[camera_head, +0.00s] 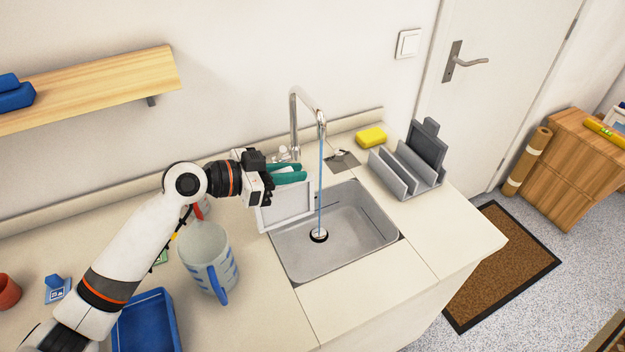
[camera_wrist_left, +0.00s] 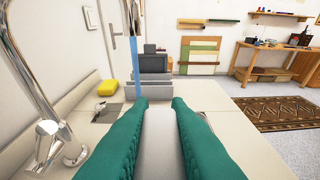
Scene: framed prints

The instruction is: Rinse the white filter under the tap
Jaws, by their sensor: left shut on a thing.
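The white filter (camera_head: 287,207), a flat panel with a pale frame, hangs upright below my left gripper (camera_head: 289,173) at the left side of the sink (camera_head: 365,255). My left gripper's teal fingers are shut on its top edge; in the left wrist view the filter (camera_wrist_left: 166,150) shows between the fingers. The chrome tap (camera_head: 308,103) is running. A thin blue water stream (camera_head: 321,170) falls to the drain, to the right of the filter and apart from it. The filter's lower edge is at or below the sink rim; I cannot tell exactly. My right gripper is out of view.
A grey slotted rack (camera_head: 402,176) holding a dark grey panel (camera_head: 428,145) stands right of the sink. A yellow sponge (camera_head: 371,138) lies behind. A measuring jug (camera_head: 208,260) and blue tray (camera_head: 147,322) stand on the left. The counter front right (camera_head: 375,305) is clear.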

